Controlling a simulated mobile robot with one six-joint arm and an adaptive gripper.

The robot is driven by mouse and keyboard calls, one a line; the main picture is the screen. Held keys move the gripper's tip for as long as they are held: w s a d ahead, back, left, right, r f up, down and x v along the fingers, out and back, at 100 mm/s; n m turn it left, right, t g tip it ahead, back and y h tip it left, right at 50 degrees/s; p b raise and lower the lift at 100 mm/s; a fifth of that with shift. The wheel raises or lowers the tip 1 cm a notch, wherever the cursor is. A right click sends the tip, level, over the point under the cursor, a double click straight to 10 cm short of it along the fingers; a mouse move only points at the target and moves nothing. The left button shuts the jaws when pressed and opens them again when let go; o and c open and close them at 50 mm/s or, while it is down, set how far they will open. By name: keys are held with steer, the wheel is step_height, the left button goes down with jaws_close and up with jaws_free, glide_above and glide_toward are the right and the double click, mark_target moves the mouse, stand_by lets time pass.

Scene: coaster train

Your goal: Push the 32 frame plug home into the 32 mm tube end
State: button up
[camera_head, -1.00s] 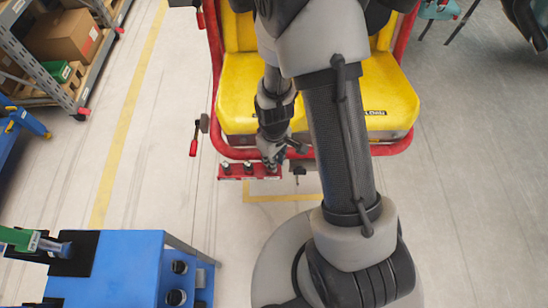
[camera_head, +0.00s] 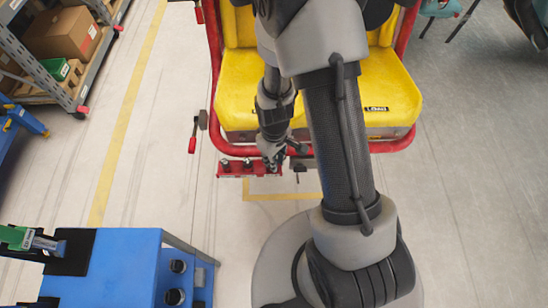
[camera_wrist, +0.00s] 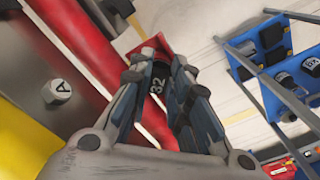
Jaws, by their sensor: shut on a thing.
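My gripper (camera_wrist: 164,70) is shut on a black plug marked 32 (camera_wrist: 157,88), which sits between its fingers in the wrist view. In the head view my gripper (camera_head: 272,158) is low in front of the yellow seat, at the right part of a small red bar (camera_head: 232,168). A thick red tube (camera_wrist: 84,48) runs diagonally just left of the fingers in the wrist view. A red part lies just beyond the fingertips. The far end of the plug is hidden, so I cannot tell whether it is in a tube end.
The yellow seat (camera_head: 237,92) has a red tube frame around it. Black plugs (camera_head: 247,165) stand on the red bar. A blue cart (camera_head: 118,270) is at lower left. A shelf with boxes (camera_head: 68,38) is at upper left. The floor between is clear.

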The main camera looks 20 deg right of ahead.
steer(key=shift+f, duration=0.25)
steer(key=o, duration=1)
steer(key=shift+r, duration=0.1)
steer(key=shift+c, duration=0.2)
steer(key=shift+o, duration=0.6)
steer(key=o, duration=0.7)
steer(key=shift+r, duration=0.1)
steer(key=shift+r+p, duration=2.6)
steer(key=shift+r, duration=0.8)
